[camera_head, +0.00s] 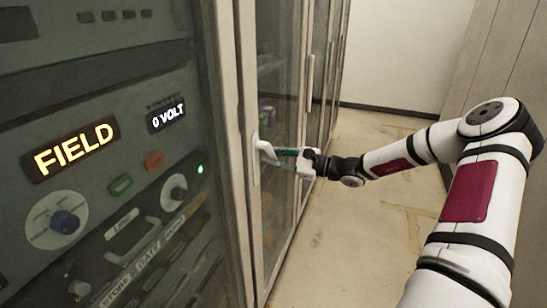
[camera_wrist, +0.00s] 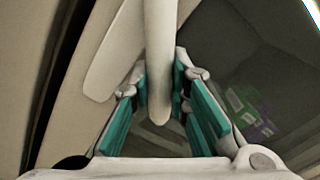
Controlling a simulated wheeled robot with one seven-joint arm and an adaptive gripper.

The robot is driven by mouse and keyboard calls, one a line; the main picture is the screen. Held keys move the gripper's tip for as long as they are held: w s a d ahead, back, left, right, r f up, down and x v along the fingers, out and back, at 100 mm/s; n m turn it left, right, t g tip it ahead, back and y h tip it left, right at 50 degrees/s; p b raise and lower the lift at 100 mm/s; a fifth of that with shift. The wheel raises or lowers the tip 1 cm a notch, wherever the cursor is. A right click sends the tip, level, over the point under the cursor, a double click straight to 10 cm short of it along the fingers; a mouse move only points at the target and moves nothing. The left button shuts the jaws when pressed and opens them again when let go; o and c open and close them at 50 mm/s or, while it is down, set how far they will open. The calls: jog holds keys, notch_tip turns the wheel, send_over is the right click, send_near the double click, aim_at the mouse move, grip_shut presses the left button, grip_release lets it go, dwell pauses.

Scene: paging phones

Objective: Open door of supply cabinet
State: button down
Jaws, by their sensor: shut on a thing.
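The supply cabinet's glass door (camera_head: 277,110) stands in a pale frame to the right of the grey control panel in the head view. It looks closed or nearly so; I cannot tell if there is a small gap. Its pale handle (camera_head: 256,150) sits on the left edge of the door. My gripper (camera_head: 276,155) reaches in from the right at the handle. In the wrist view, the handle (camera_wrist: 160,60) runs down between the teal finger pads of my gripper (camera_wrist: 160,95), which are shut on it. Dim items (camera_wrist: 250,115) show behind the glass.
The control panel (camera_head: 100,150) with knobs and lit FIELD and 0 VOLT signs fills the left. More cabinet doors (camera_head: 320,80) continue toward the back wall (camera_head: 405,50). The aisle floor (camera_head: 340,220) is clear. Grey panels (camera_head: 500,50) stand at right.

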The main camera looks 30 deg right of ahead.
jog(key=shift+n+g+y, duration=0.6)
jog(key=shift+y, duration=0.2)
jog(key=shift+v, duration=2.85)
jog(key=shift+d, duration=0.1)
jog(key=shift+n+g+y, duration=0.7)
jog(key=shift+g, duration=0.1)
jog(key=shift+v, duration=2.7)
jog(key=shift+d, duration=0.1)
jog(key=shift+n+g+y, duration=0.5)
jog(key=shift+n+g, duration=0.1)
jog(key=shift+g, duration=0.2)
jog(key=shift+b+v, duration=1.2)
jog(key=shift+v, duration=1.55)
jog(key=shift+w, duration=0.1)
